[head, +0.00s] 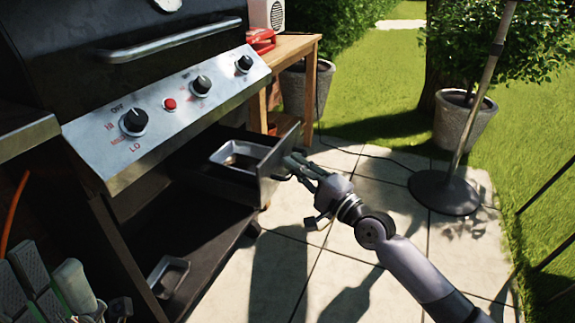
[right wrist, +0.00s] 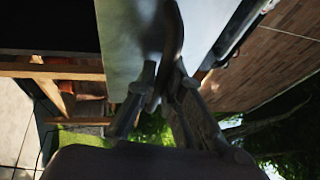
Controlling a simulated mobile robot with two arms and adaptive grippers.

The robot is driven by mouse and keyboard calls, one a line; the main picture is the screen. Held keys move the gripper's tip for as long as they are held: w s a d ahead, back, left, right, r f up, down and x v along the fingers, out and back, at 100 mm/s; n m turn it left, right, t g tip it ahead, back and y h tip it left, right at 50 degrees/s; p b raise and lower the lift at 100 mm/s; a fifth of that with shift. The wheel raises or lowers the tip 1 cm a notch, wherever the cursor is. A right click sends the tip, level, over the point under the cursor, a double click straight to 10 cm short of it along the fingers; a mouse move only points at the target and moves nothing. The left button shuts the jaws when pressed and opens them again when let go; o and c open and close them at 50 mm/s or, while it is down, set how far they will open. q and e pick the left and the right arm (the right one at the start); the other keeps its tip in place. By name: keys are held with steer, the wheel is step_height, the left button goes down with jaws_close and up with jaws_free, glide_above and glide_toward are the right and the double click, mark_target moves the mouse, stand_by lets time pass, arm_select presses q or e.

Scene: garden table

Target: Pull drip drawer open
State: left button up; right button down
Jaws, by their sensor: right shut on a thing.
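The drip drawer (head: 266,168) sticks out from under the grill's control panel (head: 165,108), so it stands at least partly open. A small metal tray (head: 238,155) sits inside it. My right gripper (head: 290,170) is at the drawer's front and is shut on its handle. In the right wrist view the fingers (right wrist: 160,95) close around the dark curved handle (right wrist: 172,45), with the pale drawer front (right wrist: 125,40) behind it.
A wooden side table (head: 297,48) holds a red item (head: 261,40) and a white box. Another tray (head: 167,275) lies on the grill's lower shelf.

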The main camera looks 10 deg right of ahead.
steer(key=shift+f, duration=0.1)
steer(key=c, duration=1.7)
jaws_free()
steer(key=v, duration=1.2)
